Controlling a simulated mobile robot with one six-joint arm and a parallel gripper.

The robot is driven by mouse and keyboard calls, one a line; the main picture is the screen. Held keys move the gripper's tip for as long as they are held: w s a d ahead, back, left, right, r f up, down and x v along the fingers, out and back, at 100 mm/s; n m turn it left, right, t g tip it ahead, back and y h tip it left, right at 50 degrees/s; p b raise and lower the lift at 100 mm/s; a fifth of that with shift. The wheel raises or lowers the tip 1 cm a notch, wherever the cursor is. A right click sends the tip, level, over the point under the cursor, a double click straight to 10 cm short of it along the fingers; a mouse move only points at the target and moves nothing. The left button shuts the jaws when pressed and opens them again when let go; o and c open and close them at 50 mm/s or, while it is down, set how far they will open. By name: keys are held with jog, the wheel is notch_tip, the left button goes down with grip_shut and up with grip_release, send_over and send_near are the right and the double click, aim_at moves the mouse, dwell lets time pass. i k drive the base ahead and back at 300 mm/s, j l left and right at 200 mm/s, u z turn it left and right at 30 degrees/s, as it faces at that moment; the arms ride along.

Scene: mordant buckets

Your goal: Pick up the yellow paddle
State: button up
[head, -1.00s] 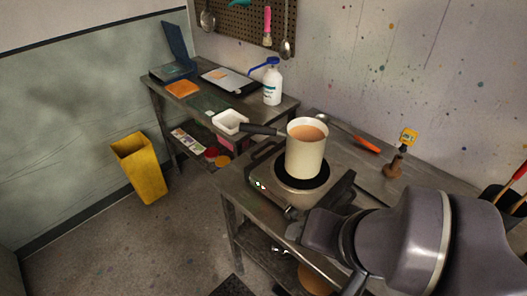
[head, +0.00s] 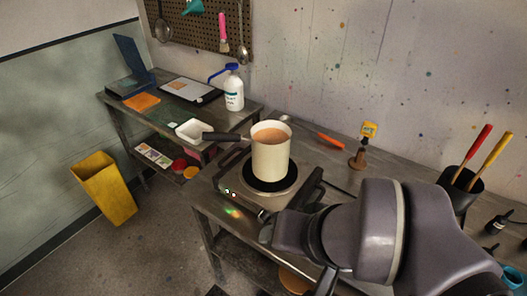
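The yellow paddle (head: 496,152) stands in a black holder (head: 459,190) at the right of the bench in the head view. Its yellow handle leans up to the right, and its lower end is hidden in the holder. A red-handled paddle (head: 479,144) stands just left of it in the same holder. My gripper (head: 300,232) is in the lower middle, in front of the hotplate and well left of the holder. Its dark fingers look spread apart, with nothing seen between them. My arm covers part of the bench's front.
A cream pot (head: 271,155) of orange-brown liquid stands on the hotplate (head: 232,182), its black handle pointing left.

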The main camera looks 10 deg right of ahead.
aim_at(506, 138)
jog(key=z, duration=1.9)
